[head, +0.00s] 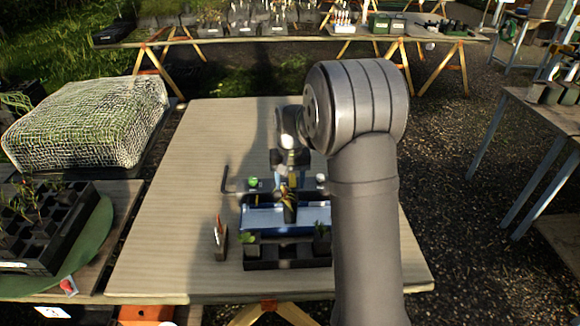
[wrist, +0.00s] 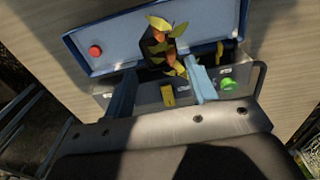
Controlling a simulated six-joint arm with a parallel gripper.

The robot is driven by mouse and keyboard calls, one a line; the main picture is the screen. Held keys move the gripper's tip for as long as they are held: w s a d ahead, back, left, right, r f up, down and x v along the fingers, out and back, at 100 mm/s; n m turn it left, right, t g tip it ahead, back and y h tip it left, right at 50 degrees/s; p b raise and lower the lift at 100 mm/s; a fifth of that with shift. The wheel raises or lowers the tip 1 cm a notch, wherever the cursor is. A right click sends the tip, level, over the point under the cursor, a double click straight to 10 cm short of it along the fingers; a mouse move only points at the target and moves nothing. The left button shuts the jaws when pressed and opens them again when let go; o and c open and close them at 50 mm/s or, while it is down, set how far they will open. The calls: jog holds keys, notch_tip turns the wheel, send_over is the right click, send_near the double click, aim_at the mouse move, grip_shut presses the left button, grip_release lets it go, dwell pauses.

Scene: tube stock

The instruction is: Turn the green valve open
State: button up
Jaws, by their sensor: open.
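The green valve knob (head: 253,182) sits on the left part of a grey metal box behind the blue tray in the head view. In the wrist view the green knob (wrist: 228,84) is on the right of the box, just outside my right-hand finger. My gripper (wrist: 160,70) is open over the box, with its two pale blue fingers apart and nothing held. A yellow tab (wrist: 167,95) on the box shows between the fingers. In the head view my gripper (head: 290,168) is partly hidden and blurred above the middle of the box.
A blue tray (head: 262,218) holds a potted plant (wrist: 163,42) and has a red button (wrist: 95,51). A black planter (head: 262,262) with seedlings stands in front of it. A small wooden block with labels (head: 220,240) stands left. The table's left side (head: 172,200) is clear.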

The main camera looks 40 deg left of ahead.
jog(key=shift+r, duration=2.65)
jog(key=n+t+y, duration=0.1)
jog(key=t+y, duration=0.2)
send_near(253, 179)
jog(key=shift+y, duration=0.3)
jog(key=x, duration=0.8)
jog(key=shift+d+f, duration=0.1)
jog(key=shift+f, duration=0.2)
jog(key=c, duration=1)
